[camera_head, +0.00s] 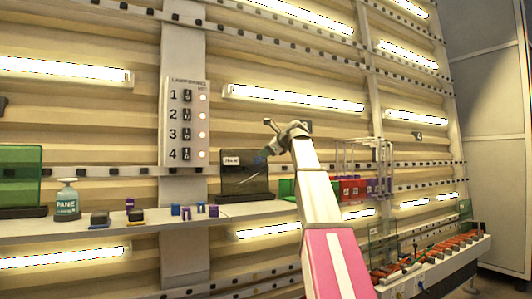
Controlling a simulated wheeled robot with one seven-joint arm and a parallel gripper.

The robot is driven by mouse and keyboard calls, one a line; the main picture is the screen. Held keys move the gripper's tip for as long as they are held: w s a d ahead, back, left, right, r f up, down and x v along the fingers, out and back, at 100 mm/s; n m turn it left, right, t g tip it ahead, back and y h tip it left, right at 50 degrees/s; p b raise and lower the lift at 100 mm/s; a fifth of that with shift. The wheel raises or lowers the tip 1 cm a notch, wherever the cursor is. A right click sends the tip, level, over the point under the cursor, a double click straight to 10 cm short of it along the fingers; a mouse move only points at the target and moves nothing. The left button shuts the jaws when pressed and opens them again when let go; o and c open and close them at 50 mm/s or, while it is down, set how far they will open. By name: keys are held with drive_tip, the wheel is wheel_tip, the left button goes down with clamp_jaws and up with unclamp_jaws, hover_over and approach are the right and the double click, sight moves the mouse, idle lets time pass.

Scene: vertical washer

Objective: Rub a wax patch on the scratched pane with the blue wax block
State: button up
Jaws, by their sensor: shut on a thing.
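The dark pane (235,180) stands on the shelf left of my arm, with a white label at its upper left. A pale thin line shows near its lower part; I cannot tell whether it is a scratch. My gripper (266,153) is at the pane's upper right side, shut on a small bluish thing (260,161) that looks like the blue wax block. I cannot tell whether the block touches the pane. No wax patch can be made out at this size.
A numbered panel (187,125) hangs above.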

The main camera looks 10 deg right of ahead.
drive_tip(key=shift+w, duration=0.1)
idle(0.6)
drive_tip(key=w+a+f, duration=0.1)
drive_tip(key=w+a, duration=0.1)
drive_tip(key=w, duration=0.5)
drive_tip(key=shift+w+a, duration=0.2)
drive_tip(key=shift+a, duration=0.05)
drive_tip(key=shift+w+a+f, duration=0.1)
drive_tip(key=shift+w, duration=0.35)
idle(0.8)
drive_tip(key=shift+w+d, duration=0.3)
drive_tip(key=shift+d, duration=0.65)
drive_tip(key=shift+w+d, duration=0.25)
drive_tip(key=shift+d, duration=0.65)
drive_tip(key=shift+w, duration=0.15)
drive_tip(key=shift+s+a, duration=0.25)
drive_tip(key=shift+a, duration=0.4)
drive_tip(key=shift+s+a, duration=0.2)
drive_tip(key=shift+a, duration=0.4)
drive_tip(key=shift+s+a, duration=0.25)
drive_tip(key=shift+a, duration=0.4)
